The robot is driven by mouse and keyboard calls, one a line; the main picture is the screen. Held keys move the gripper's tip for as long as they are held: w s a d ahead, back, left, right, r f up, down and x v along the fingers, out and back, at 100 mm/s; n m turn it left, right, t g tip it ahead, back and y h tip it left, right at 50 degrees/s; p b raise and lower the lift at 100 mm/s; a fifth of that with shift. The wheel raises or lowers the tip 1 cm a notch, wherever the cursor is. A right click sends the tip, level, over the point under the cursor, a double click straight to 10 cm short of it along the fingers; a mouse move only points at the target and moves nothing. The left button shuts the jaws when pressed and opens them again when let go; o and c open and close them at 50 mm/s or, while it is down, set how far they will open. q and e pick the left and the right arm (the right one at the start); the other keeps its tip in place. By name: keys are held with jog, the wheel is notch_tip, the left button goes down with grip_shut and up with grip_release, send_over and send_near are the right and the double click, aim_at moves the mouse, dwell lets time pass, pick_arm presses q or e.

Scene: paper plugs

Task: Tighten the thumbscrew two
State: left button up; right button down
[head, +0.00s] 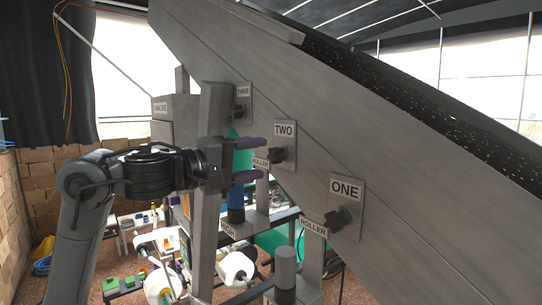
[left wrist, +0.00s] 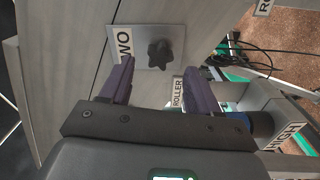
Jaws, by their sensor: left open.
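Thumbscrew two (head: 278,154) is a dark lobed knob on a grey plate under the label TWO (head: 285,129), on the sloping grey panel. In the left wrist view the knob (left wrist: 160,54) is ahead of the fingers, apart from them. My left gripper (head: 259,160) comes in from the left, its purple fingers spread one above the other, close to the knob. In the left wrist view the gripper (left wrist: 166,80) is open and empty, with the knob beyond the fingertips. My right gripper is not in view.
Thumbscrew one (head: 342,219) sits lower right on the same panel, and plate THREE (head: 242,103) is upper left. A grey post (head: 212,190) stands behind my left gripper. Black cables (left wrist: 253,50) show at right in the wrist view.

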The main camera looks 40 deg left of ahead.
aim_at(271, 155)
pick_arm(q)
jog(key=shift+r, duration=0.1)
jog(key=shift+w, duration=0.1)
jog(key=shift+w+d+p, duration=0.1)
jog(key=shift+w+p, duration=0.1)
jog(key=shift+p, duration=0.15)
jog(key=shift+p+x, duration=0.8)
jog(key=shift+x, duration=0.85)
jog(key=shift+c, duration=0.4)
jog(key=c, duration=0.9)
